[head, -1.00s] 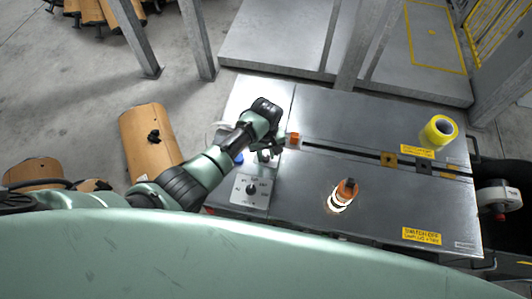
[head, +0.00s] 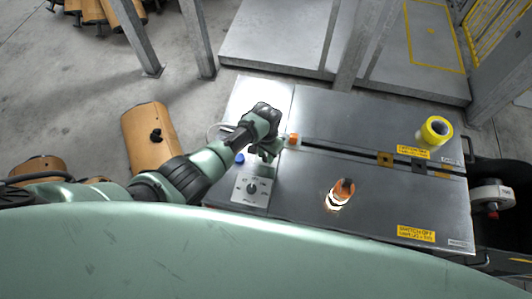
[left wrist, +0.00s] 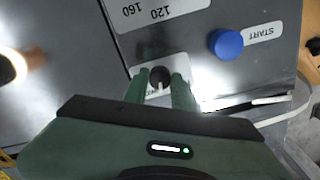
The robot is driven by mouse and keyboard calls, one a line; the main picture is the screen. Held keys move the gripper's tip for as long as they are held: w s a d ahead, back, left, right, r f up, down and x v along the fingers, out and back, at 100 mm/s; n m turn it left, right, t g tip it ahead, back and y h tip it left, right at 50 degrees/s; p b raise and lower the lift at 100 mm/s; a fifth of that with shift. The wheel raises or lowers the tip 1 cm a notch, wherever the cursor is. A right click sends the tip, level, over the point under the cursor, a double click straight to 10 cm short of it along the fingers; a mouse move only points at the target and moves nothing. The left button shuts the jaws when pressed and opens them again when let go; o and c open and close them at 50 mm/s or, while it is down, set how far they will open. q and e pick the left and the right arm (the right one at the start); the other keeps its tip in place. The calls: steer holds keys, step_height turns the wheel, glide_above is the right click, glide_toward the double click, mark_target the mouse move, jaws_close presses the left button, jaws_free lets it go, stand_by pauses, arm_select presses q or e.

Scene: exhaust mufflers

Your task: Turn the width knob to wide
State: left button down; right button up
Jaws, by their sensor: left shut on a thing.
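A small black knob (left wrist: 160,76) sits on a white plate (left wrist: 181,62) in the left wrist view. My left gripper (left wrist: 160,88) has one finger on each side of the knob and is shut on it. In the head view my left gripper (head: 268,153) reaches down onto the left part of the metal bench top and hides this knob. The plate's lettering and the knob's pointer setting cannot be read. My right gripper is in neither view.
A larger dial plate (head: 250,190) with numbers lies beside the gripper. A blue START button (left wrist: 226,43) is close by. An orange-and-white object (head: 341,193) and a yellow tape roll (head: 434,131) are on the bench. A slot (head: 340,147) crosses the top.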

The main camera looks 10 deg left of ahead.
mark_target(266, 157)
arm_select(q)
steer(key=m, duration=0.6)
steer(key=shift+m, duration=0.3)
stand_by(0.4)
steer(key=c, duration=1.1)
jaws_free()
steer(key=shift+c, duration=0.2)
step_height(266, 157, up, 7)
steer(key=shift+f+p, duration=0.1)
steer(key=shift+p, duration=0.45)
steer(key=shift+r, duration=0.5)
